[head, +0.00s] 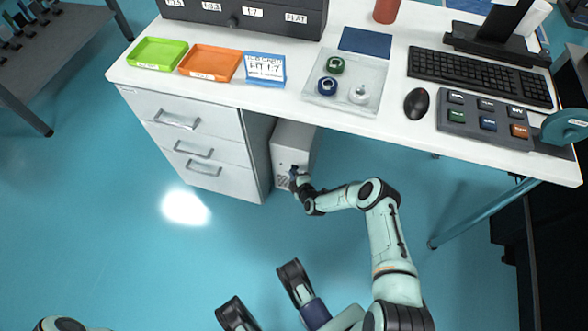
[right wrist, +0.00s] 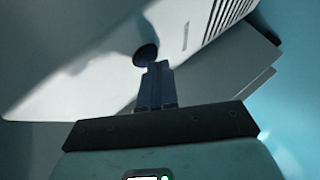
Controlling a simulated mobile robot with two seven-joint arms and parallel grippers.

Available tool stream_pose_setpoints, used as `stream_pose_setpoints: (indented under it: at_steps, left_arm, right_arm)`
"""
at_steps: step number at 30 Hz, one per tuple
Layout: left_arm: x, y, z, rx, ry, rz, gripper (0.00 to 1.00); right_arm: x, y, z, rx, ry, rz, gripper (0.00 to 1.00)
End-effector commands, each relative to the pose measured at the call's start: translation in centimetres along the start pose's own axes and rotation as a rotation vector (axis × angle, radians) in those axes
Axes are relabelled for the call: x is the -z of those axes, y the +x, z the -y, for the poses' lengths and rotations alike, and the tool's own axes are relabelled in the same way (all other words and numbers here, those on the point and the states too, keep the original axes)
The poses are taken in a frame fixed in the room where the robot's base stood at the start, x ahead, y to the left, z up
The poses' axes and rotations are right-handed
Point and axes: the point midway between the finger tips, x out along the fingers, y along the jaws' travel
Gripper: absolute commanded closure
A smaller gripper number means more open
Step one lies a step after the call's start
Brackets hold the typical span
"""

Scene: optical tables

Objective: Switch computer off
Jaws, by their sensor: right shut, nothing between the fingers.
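The computer (head: 291,146) is a pale grey tower on the floor under the desk, right of the drawer unit. In the right wrist view its pale casing (right wrist: 85,75) fills the upper left, with a dark round button (right wrist: 145,54) and vent slots. My right gripper (head: 293,172) is at the computer's front face, low down. In the right wrist view its dark blue fingers (right wrist: 155,72) are shut and empty, their tips at the button's lower edge. I cannot tell if they touch it. My left gripper is not in view.
The white desk (head: 300,103) overhangs the computer. The drawer unit (head: 200,150) stands close on its left. On the desk are a keyboard (head: 478,77), a mouse (head: 417,104), a button pad (head: 487,121) and coloured trays (head: 158,54). The floor in front is mostly clear.

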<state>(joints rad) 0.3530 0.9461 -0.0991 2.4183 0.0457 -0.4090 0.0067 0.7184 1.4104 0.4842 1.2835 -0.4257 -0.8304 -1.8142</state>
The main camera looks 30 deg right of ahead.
Motion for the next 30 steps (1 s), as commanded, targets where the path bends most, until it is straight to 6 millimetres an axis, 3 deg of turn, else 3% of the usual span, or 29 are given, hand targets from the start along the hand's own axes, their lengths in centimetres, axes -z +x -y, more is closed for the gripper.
stream_pose_setpoints:
  at_steps: [30]
  left_arm:
    - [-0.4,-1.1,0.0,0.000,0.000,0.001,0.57]
  right_arm:
    - [0.8,-1.1,0.7,0.002,-0.001,-0.002,1.00]
